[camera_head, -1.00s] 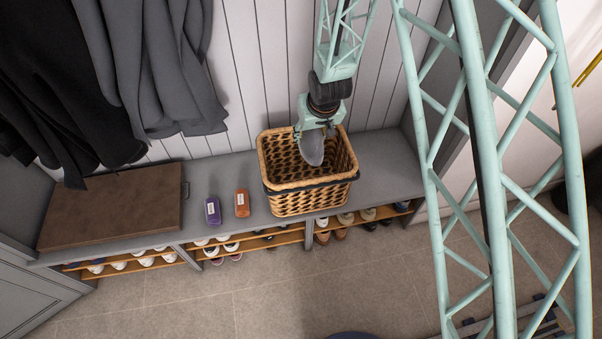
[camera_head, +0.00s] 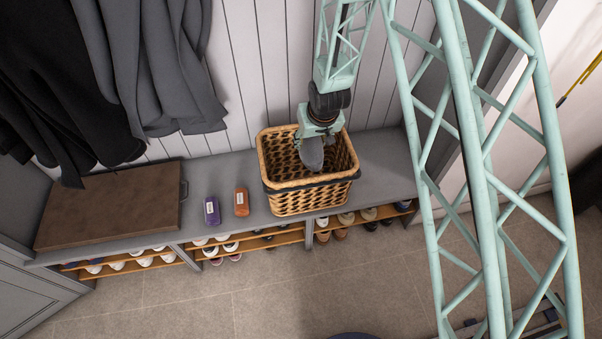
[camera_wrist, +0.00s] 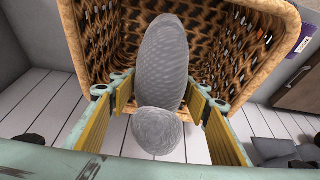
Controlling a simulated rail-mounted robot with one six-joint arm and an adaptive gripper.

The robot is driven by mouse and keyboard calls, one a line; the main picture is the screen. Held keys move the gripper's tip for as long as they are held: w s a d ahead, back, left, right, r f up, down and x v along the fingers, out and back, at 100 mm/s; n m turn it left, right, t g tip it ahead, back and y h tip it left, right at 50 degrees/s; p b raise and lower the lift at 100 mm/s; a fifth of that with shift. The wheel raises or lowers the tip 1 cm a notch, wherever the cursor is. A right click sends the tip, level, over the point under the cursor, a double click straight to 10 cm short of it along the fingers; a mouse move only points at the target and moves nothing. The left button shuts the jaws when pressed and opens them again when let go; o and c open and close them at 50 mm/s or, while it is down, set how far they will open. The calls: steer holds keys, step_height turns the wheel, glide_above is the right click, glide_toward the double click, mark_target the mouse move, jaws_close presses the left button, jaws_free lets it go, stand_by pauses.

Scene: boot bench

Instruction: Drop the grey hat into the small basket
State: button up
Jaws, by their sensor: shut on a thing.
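The small wicker basket (camera_head: 310,199) stands upright on the grey bench, its mouth open upward. My gripper (camera_head: 318,140) is over the basket's mouth, pointing down. It is shut on the grey hat (camera_head: 311,155), whose lower part hangs inside the rim. In the wrist view the grey knitted hat (camera_wrist: 163,65), with a round grey bobble, sits between the two yellow-padded fingers (camera_wrist: 160,108). The woven basket wall (camera_wrist: 230,45) shows behind and around it. Whether the hat touches the basket's floor is hidden.
A brown flat case (camera_head: 110,205) lies on the left of the bench (camera_head: 385,165). Dark coats (camera_head: 150,70) hang at the upper left. Shoes fill the racks below.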

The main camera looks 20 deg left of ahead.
steer(key=shift+f, duration=0.85)
steer(key=o, duration=0.9)
steer(key=shift+r, duration=0.15)
steer(key=shift+v, duration=5.85)
steer(key=shift+s+d, duration=0.1)
